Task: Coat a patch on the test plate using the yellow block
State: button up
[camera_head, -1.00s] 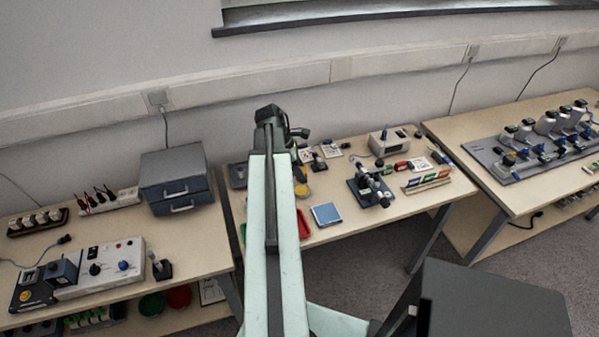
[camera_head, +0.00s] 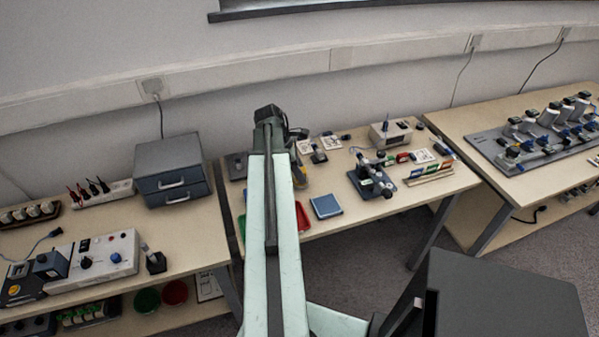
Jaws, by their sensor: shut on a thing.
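My arm runs up the middle of the head view, and its dark wrist end is over the back of the middle bench (camera_head: 395,208). The jaws are hidden behind the arm, so what they hold does not show. A small yellow thing (camera_head: 300,178) shows just right of the arm, partly covered; I cannot tell whether it is the yellow block. A flat blue square plate (camera_head: 326,206) lies near the front edge of this bench, right of the arm. I cannot tell whether it is the test plate.
A red tray (camera_head: 303,217) sits partly behind my arm. A black instrument (camera_head: 371,180) stands right of the blue plate. A grey drawer cabinet (camera_head: 172,171) and a control box (camera_head: 100,262) stand on the left bench. The right bench holds a grey board (camera_head: 487,151) with several fittings.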

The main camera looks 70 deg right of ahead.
jog(key=shift+f+b, duration=0.55)
jog(key=shift+b, duration=0.05)
dwell(1.2)
jog(key=shift+r, duration=0.1)
notch_tip(320, 180, up, 7)
jog(key=p, duration=0.7)
